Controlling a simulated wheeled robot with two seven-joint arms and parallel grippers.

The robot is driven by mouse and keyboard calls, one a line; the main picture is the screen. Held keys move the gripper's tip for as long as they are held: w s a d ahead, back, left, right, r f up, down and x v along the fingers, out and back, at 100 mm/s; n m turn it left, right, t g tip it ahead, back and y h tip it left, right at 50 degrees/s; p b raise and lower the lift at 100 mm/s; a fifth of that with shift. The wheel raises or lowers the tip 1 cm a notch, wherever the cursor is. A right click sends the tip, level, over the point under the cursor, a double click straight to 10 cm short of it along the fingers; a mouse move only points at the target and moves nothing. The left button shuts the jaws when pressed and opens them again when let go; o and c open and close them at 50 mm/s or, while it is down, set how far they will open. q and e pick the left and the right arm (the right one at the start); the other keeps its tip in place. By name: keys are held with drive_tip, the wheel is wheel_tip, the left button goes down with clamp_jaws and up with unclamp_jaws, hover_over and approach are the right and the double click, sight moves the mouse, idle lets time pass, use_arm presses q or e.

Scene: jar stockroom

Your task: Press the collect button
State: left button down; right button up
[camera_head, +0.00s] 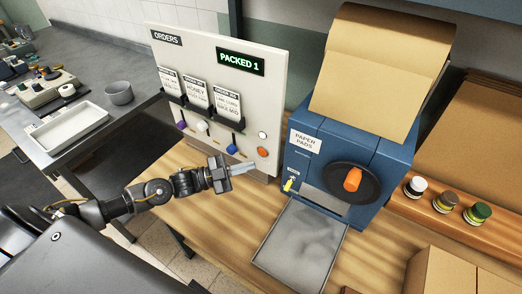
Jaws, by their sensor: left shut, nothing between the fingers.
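A white orders board (225,106) stands upright on the wooden bench and carries a green-lit "PACKED 1" display (240,61). On its lower right are a round orange button (262,152) and, above it, a small white round part (262,135). No readable label says which is the collect button. My left gripper (252,168) is shut and empty, in front of the board's lower right. Its fingertips point right, appearing just below and left of the orange button; I cannot tell whether they touch the board. My right gripper is not in view.
Several order slips (197,91) hang on the board above small coloured levers. A blue paper-pad machine (355,150) with an orange knob stands to the right, a grey metal tray (300,245) before it. Several small jars (446,201) stand farther right. Cartons fill the lower right.

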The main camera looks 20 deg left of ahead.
use_arm(q)
drive_tip(key=shift+s+a+p, duration=0.2)
drive_tip(key=shift+s+p, duration=0.1)
drive_tip(key=shift+s, duration=0.8)
